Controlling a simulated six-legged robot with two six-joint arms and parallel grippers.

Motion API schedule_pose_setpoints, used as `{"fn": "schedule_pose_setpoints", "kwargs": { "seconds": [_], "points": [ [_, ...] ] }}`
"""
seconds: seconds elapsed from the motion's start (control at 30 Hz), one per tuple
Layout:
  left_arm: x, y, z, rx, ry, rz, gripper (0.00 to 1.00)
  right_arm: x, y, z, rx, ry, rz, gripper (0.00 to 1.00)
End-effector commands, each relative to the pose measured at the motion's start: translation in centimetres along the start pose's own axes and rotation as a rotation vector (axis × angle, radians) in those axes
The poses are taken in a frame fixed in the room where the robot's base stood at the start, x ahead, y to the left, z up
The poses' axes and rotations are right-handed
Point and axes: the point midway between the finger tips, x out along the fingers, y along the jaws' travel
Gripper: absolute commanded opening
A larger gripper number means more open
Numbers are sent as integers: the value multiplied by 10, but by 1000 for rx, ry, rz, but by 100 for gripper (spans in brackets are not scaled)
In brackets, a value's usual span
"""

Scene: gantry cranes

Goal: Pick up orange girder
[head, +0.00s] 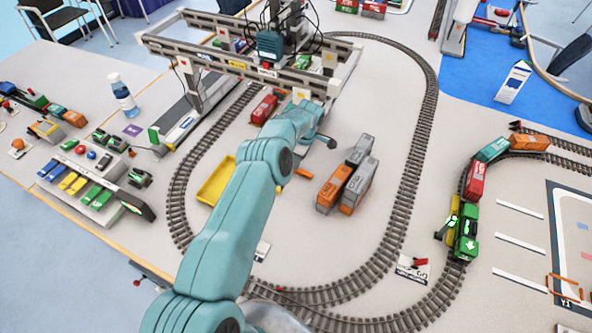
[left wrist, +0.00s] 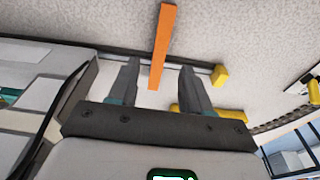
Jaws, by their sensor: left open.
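The orange girder (left wrist: 163,40) is a straight, flat orange bar in the left wrist view. It runs from the top edge down to between the fingers. A short orange end (head: 304,173) shows in the head view beside my arm, which hides the rest. My left gripper (left wrist: 160,74) is open, with one dark finger on each side of the girder's near end. No contact between the fingers and the girder is visible. In the head view, my teal left arm covers most of that gripper. My right gripper is in neither view.
A gantry crane (head: 240,62) stands just beyond my left arm. Orange and grey containers (head: 347,178) stand to its right, and a yellow tray (head: 213,188) lies to its left. An oval track (head: 415,150) surrounds the area. Bare table lies between the containers and the right-hand track.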

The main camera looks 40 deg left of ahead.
Motion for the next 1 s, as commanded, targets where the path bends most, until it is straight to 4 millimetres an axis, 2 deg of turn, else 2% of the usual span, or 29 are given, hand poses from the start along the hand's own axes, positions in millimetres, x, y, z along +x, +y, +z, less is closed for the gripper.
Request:
{"fn": "schedule_pose_setpoints", "kwargs": {
  "seconds": [0.2, 0.27, 0.37, 0.43, 0.8, 0.83, 0.97, 1.0],
  "points": [
    [12, 1, -2, -1, 0, -2, 49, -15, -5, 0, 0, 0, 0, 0],
    [27, 2, -2, -1, 1, 0, 49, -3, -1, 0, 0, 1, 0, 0],
    [37, 3, -3, -1, -1, 0, 49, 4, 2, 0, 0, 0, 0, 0],
    [49, 2, -2, 1, -1, -3, 49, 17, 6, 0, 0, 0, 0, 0],
    [51, 3, -4, 1, -1, -1, 49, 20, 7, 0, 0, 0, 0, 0],
    [51, 3, -4, 1, -1, -1, 46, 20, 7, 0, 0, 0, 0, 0],
    [51, 3, -4, 1, 0, -1, 3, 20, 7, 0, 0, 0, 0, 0],
    [51, 3, -4, 1, -1, -1, 0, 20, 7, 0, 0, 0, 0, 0]
  ]
}}
